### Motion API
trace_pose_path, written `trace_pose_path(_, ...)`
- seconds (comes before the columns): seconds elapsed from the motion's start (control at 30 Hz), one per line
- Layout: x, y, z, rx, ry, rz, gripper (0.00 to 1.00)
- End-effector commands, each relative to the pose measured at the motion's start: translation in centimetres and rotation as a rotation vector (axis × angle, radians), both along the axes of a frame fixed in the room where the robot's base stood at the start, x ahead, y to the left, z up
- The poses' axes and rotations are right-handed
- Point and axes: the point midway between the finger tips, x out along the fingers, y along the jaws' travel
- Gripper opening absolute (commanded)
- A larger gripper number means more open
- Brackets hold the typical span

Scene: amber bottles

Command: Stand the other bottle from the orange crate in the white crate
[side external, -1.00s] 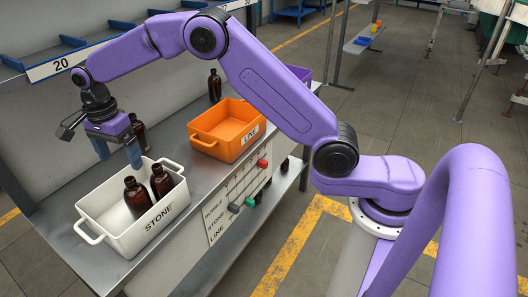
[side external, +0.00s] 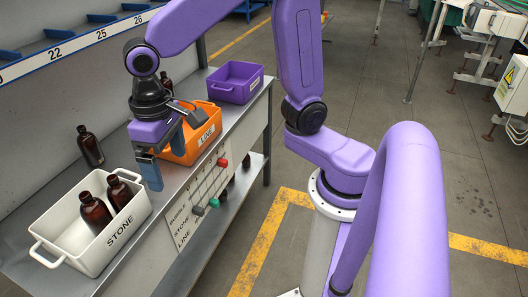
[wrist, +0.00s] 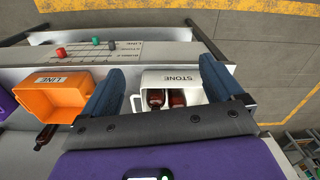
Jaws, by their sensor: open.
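The white crate (side external: 70,262), labelled STONE, holds two amber bottles, a left one (side external: 94,213) and a right one (side external: 119,192), both upright or nearly so. It also shows in the wrist view (wrist: 183,77), partly between my fingers. The orange crate (side external: 205,133), labelled LINE, is partly hidden by my gripper in the side view. In the wrist view its visible interior (wrist: 58,97) looks empty. My gripper (side external: 166,168) is open and empty, over the bench between the two crates. Its blue fingers (wrist: 162,70) also show in the wrist view.
One amber bottle (side external: 89,146) stands on the bench behind the white crate. Another (side external: 166,83) stands behind the orange crate. A purple crate (side external: 236,82) is at the far end. Red (side external: 222,162) and green (side external: 214,203) knobs line the front panel. A shelf wall backs the bench.

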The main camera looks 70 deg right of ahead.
Motion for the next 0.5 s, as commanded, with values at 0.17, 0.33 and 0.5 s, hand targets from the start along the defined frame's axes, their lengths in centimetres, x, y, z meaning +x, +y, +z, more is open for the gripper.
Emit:
trace_pose_path(0.17, -5.8, -3.7, -0.2, 0.002, -0.008, 0.307, 0.94)
trace_pose_path(0.33, -10.9, -7.3, -1.0, 0.002, -0.013, 0.590, 0.94)
trace_pose_path(0.5, -14.5, -10.1, -1.8, 0.001, -0.018, 0.802, 0.94)
